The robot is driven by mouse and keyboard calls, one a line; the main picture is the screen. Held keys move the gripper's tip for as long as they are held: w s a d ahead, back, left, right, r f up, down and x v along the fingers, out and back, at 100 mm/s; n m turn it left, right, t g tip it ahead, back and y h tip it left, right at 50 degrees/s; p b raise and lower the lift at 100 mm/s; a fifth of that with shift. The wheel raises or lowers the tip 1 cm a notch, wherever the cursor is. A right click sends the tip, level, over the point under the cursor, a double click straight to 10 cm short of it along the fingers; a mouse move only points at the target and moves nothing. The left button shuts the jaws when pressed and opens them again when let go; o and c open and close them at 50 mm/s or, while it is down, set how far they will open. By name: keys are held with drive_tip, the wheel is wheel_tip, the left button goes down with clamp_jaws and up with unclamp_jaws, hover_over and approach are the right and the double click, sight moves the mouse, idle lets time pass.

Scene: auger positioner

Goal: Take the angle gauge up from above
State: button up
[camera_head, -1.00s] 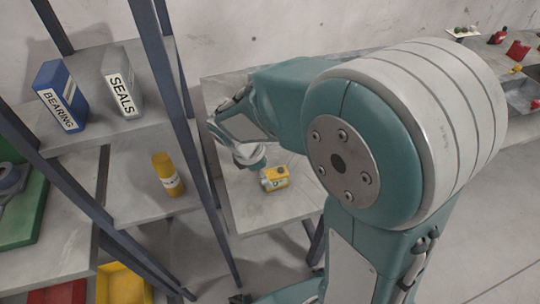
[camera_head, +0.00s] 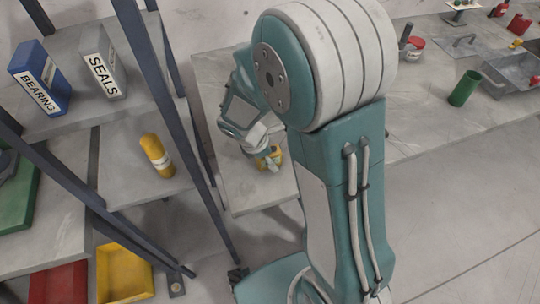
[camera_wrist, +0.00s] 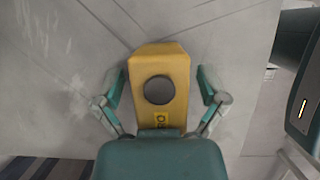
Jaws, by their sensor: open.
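The angle gauge is a small yellow block with a dark round knob on top. In the head view the angle gauge (camera_head: 276,155) lies on the grey bench, partly hidden by my gripper (camera_head: 268,163). In the wrist view the angle gauge (camera_wrist: 160,62) sits in the middle, seen from above. My gripper (camera_wrist: 161,92) is open, with one finger on each side of the yellow body. A small gap shows beside each finger. The near end of the gauge runs under my gripper's palm and is hidden.
A shelf with dark posts (camera_head: 150,60) stands close left of my arm. It holds a blue BEARING box (camera_head: 38,78), a grey SEALS box (camera_head: 103,62) and a yellow bottle (camera_head: 157,155).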

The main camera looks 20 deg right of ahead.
drive_tip(key=shift+a, duration=0.5)
clamp_jaws()
drive_tip(key=shift+d, duration=0.1)
drive_tip(key=shift+d, duration=0.2)
drive_tip(key=shift+r, duration=0.15)
drive_tip(key=shift+r, duration=0.3)
wheel_tip(320, 180, up, 3)
drive_tip(key=shift+a+f, duration=0.15)
drive_tip(key=s+a+r, duration=0.3)
drive_tip(key=s+r, duration=0.6)
drive_tip(key=s, duration=0.4)
drive_tip(key=shift+s+a+r, duration=0.2)
drive_tip(key=shift+s+r, duration=0.05)
drive_tip(key=shift+s, duration=0.1)
